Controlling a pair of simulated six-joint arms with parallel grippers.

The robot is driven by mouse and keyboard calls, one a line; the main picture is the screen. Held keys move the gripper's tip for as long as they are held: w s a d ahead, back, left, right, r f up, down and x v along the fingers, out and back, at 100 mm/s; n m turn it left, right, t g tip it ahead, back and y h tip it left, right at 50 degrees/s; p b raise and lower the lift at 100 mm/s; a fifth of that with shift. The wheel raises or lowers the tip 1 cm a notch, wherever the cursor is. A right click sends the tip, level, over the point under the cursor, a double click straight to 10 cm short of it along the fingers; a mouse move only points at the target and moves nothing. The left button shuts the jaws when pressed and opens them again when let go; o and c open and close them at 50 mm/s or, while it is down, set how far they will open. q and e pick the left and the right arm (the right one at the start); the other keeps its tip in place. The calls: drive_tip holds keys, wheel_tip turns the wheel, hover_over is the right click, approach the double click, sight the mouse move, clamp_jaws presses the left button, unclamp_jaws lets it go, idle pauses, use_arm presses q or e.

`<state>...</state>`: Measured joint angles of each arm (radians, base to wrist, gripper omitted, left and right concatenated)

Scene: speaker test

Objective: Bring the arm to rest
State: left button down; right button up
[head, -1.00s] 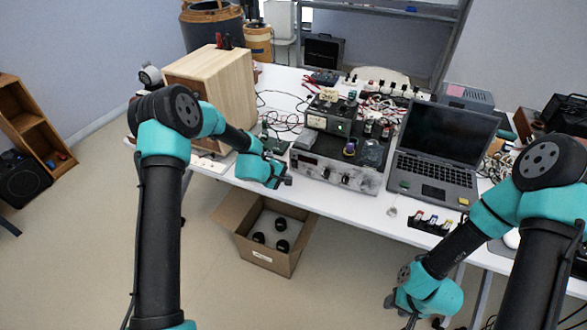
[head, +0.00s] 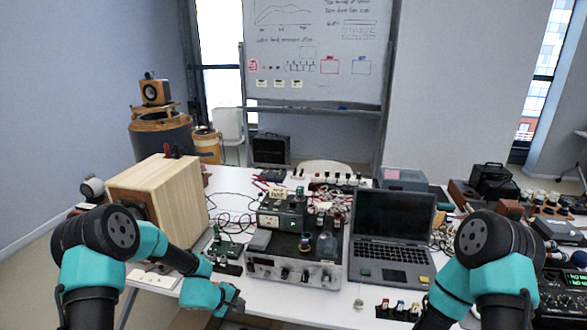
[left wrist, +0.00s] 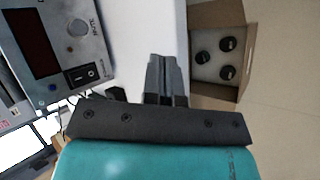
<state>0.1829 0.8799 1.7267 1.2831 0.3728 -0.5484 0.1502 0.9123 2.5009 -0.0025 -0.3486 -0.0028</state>
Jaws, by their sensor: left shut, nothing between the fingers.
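My left gripper (head: 238,301) is at the front edge of the white table, left of the grey amplifier unit. In the left wrist view its dark fingers (left wrist: 165,72) are together with nothing between them. They point past the table edge, beside an open cardboard box. My left arm (head: 150,245) is bent, with its forearm low in front of the wooden speaker cabinet (head: 170,205). My right arm (head: 490,250) is at the right of the head view. Its gripper is below the picture and hidden.
The grey amplifier (head: 292,271) and an open laptop (head: 392,240) stand on the table (head: 330,308). A green circuit board (head: 226,249) lies near my left forearm. The cardboard box (left wrist: 213,92) on the floor holds several black round parts. A whiteboard (head: 315,50) stands behind.

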use_arm(q)
drive_tip(key=s+a+f+m+g+y, duration=0.1)
drive_tip(key=s+f+m, duration=0.3)
drive_tip(key=s, duration=1)
drive_tip(key=s+a+f+m+g+y, duration=0.1)
drive_tip(key=s+f+m+g+y, duration=0.1)
drive_tip(key=s, duration=1.2)
drive_tip(key=shift+s+f+m+g, duration=0.2)
drive_tip(key=shift+f+m+g, duration=0.7)
drive_tip(key=shift+f+m, duration=0.4)
